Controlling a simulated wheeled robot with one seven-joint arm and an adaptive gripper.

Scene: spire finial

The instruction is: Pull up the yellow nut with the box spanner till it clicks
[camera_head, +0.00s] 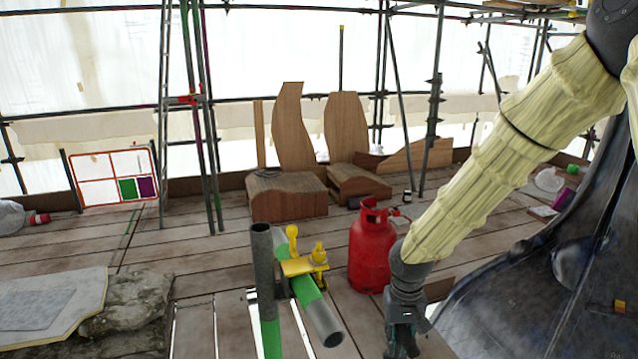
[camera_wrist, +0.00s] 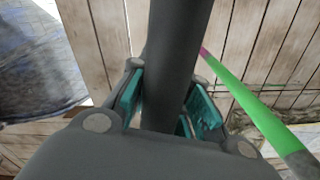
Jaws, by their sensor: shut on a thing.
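The yellow coupler (camera_head: 297,267) clasps the grey and green scaffold tubes in the head view. Two yellow upright parts stand on it, a taller one (camera_head: 292,240) and a shorter one (camera_head: 319,256); I cannot tell which bears the nut. My gripper (camera_head: 402,345) is low in the head view, right of the coupler and apart from it. In the wrist view my gripper (camera_wrist: 168,108) is shut on a dark grey round bar (camera_wrist: 178,45), which looks like the box spanner. Its working end is not visible, and the nut is not seen in the wrist view.
A red gas bottle (camera_head: 369,252) stands between the coupler and my arm. An upright grey and green tube (camera_head: 264,265) rises left of the coupler. A green pole (camera_wrist: 243,100) runs beside my gripper. Stone and a board lie at the left.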

